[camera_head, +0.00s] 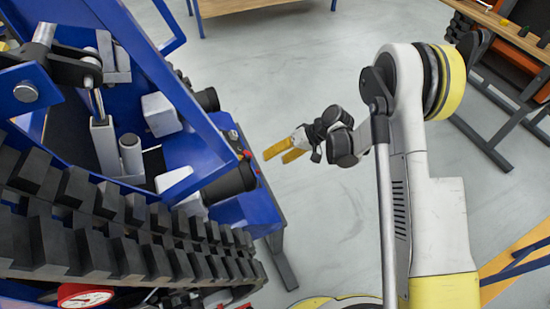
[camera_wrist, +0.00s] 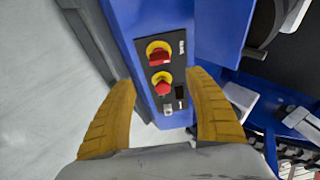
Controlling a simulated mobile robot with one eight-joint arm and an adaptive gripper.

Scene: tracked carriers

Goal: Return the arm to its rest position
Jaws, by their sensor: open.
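My gripper (camera_head: 285,149) is open and empty, with its yellow fingers pointing left toward the blue tracked carrier (camera_head: 215,190) in the head view. In the wrist view my gripper (camera_wrist: 165,110) has its two yellow fingers spread on either side of a black control panel (camera_wrist: 180,95). The panel carries a red knob on a yellow ring (camera_wrist: 159,54) and below it a red button on a yellow ring (camera_wrist: 162,85). A small gap appears between the fingertips and the carrier in the head view. My arm stands upright on the right side of the head view.
Black tracks (camera_head: 120,240) fill the lower left, with a red-rimmed gauge (camera_head: 86,296) in front. A workbench (camera_head: 508,30) with items stands at the upper right. Another wooden bench (camera_head: 240,6) is at the back. The grey floor (camera_head: 300,75) between is clear.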

